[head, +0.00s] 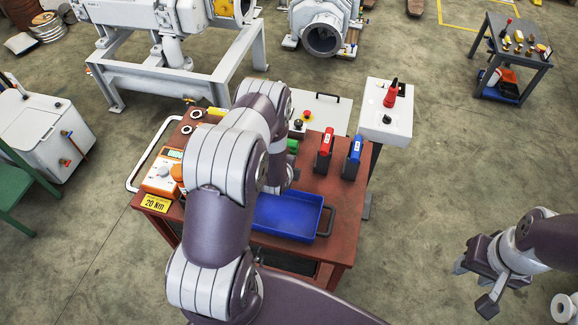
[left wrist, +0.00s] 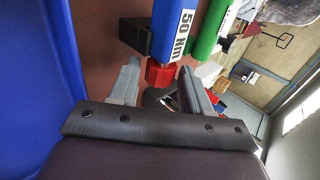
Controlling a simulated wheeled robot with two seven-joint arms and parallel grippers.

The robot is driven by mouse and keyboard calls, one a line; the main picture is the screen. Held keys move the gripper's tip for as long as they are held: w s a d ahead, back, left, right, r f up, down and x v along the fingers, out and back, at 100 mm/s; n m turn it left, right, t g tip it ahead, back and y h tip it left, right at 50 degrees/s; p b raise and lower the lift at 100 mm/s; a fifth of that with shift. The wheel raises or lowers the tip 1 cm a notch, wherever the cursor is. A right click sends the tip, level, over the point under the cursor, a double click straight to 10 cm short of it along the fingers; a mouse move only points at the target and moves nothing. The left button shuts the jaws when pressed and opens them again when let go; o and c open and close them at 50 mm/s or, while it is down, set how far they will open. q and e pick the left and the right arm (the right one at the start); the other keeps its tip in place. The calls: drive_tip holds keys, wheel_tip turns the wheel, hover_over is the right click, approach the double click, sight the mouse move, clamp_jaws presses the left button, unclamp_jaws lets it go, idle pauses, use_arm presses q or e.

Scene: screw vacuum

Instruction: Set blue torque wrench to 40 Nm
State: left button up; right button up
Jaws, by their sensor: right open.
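In the left wrist view a blue torque wrench (left wrist: 177,28) bears a white "50 Nm" label and has a red knob (left wrist: 160,74) at its near end. My left gripper (left wrist: 161,90) is open, with its two fingers apart and the knob appearing between them; contact is not visible. In the head view my left arm hides this gripper. A blue tool (head: 353,158) stands at the right of the cart top; I cannot tell if it is the same wrench. My right gripper (head: 476,284) is open and empty, off to the right above the floor.
The red-brown cart (head: 342,215) carries a blue tray (head: 290,216), a red tool (head: 324,150), and an orange-and-white device (head: 160,178) beside a yellow "20 Nm" sign (head: 155,203). A green tool (left wrist: 211,28) stands beside the blue wrench. A white pedestal (head: 385,120) is behind the cart.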

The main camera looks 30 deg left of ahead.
use_arm(q)
drive_tip(key=shift+s, duration=0.1)
drive_tip(key=c, duration=0.7)
